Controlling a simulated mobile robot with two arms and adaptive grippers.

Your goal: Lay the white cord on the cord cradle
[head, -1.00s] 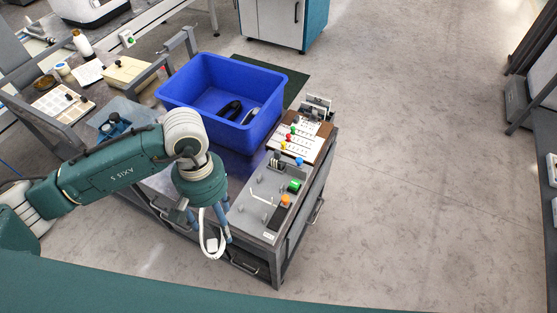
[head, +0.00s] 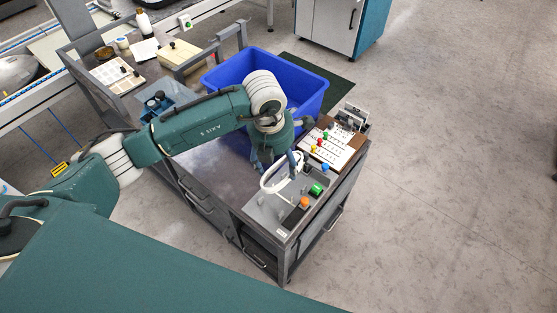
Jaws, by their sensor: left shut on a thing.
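The white cord (head: 264,185) hangs as a loop from my left gripper (head: 277,168), which is shut on it. The gripper points down over the back part of a grey panel (head: 264,212) on the cart's right end. This panel carries small upright grey posts and looks like the cord cradle. The cord's loop is over or just above the panel's left back part; I cannot tell whether it touches. My wrist and the gripper hide part of the cord and the panel's back edge. My right gripper is not in view.
A green button (head: 316,190) and an orange knob (head: 305,202) stand on the panel's right side. A white board with coloured knobs (head: 335,150) lies behind it. A blue bin (head: 312,88) stands behind my wrist. The cart top (head: 215,165) left of the panel is clear.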

